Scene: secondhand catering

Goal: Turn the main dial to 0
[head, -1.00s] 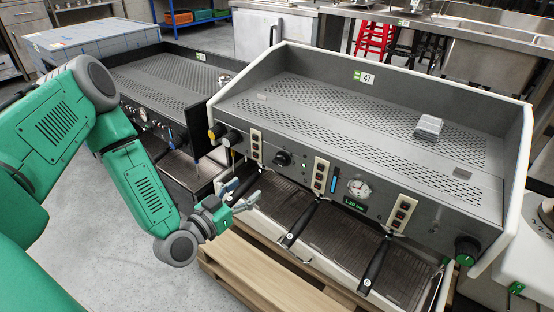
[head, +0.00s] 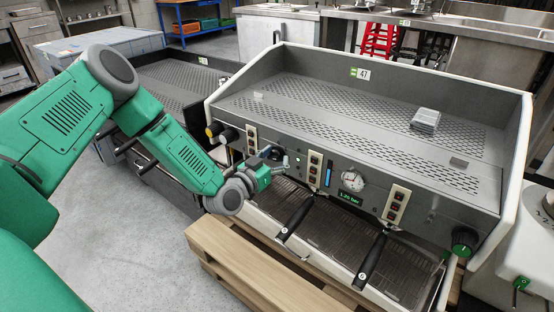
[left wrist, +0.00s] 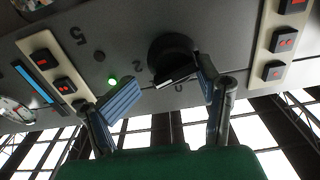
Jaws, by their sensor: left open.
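The main dial (left wrist: 170,52) is a black round knob on the grey front panel of the espresso machine (head: 345,140). The left wrist view shows it upside down, with printed figures 5, 2 and 0 around it. A pale edge shows on its grip bar, but I cannot tell the exact setting. In the head view the dial (head: 271,152) is partly hidden behind my left gripper (head: 281,165). The gripper is open, its blue-grey fingers (left wrist: 168,75) spread in front of the panel. One finger is close to the dial; contact is unclear. My right gripper is out of view.
A green light (left wrist: 112,80) glows beside the dial. Switch plates (head: 315,168) flank it. A gauge (head: 352,181) and a green-faced knob (head: 464,241) are farther right. Black-handled portafilters (head: 371,262) stick out below. A wooden pallet (head: 235,262) lies underneath.

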